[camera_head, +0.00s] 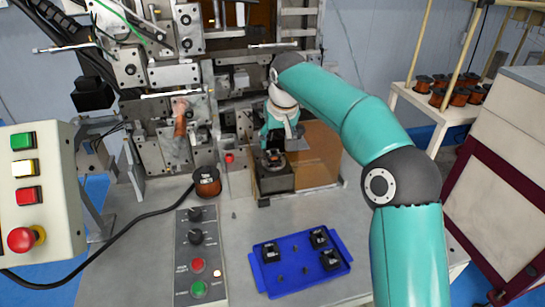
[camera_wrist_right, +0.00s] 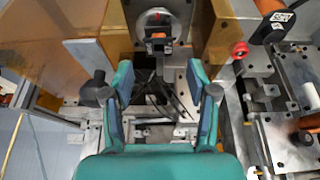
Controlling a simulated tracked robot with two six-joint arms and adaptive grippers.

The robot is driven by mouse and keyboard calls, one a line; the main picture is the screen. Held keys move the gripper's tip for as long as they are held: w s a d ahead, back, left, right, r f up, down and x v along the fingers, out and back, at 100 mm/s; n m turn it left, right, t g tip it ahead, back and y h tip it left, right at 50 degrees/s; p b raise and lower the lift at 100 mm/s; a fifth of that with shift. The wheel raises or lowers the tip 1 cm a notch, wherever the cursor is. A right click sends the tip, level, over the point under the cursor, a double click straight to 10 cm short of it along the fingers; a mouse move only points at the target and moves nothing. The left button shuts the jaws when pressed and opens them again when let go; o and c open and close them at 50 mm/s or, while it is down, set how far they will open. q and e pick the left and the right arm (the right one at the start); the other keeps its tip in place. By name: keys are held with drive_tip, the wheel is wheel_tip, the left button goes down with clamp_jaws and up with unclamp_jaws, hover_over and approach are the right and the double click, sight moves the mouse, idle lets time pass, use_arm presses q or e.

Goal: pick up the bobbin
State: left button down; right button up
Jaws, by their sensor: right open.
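A small dark bobbin (camera_head: 273,157) with a hint of orange sits on top of a black block of the winder, just below my right gripper (camera_head: 278,138). In the right wrist view the bobbin (camera_wrist_right: 156,47) shows dark against a round silver part, beyond the fingertips. My right gripper (camera_wrist_right: 160,82) is open there, with its two teal fingers apart and nothing between them. The gripper partly covers the winding spot in the head view. Several similar black bobbins lie in the blue tray (camera_head: 298,280). My left gripper is not in view.
A copper wire spool (camera_head: 207,182) stands left of the block. A control panel (camera_head: 198,240) with knobs and buttons lies in front. Amber guard panels (camera_head: 318,160) flank the winding spot. A button box (camera_head: 40,180) stands at far left. The bench between tray and block is mostly clear.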

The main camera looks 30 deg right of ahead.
sight(271, 153)
drive_tip(key=shift+x, duration=1.25)
drive_tip(key=shift+p+x, duration=0.8)
drive_tip(key=shift+x, duration=1.8)
drive_tip(key=shift+w+a, duration=0.1)
drive_tip(key=shift+a, duration=0.05)
drive_tip(key=c, duration=0.8)
drive_tip(key=shift+r, duration=0.15)
drive_tip(key=shift+w+r, duration=0.1)
drive_tip(key=shift+r, duration=0.45)
wheel_tip(271, 153, up, 9)
drive_tip(key=p, duration=0.1)
drive_tip(key=shift+f, duration=0.15)
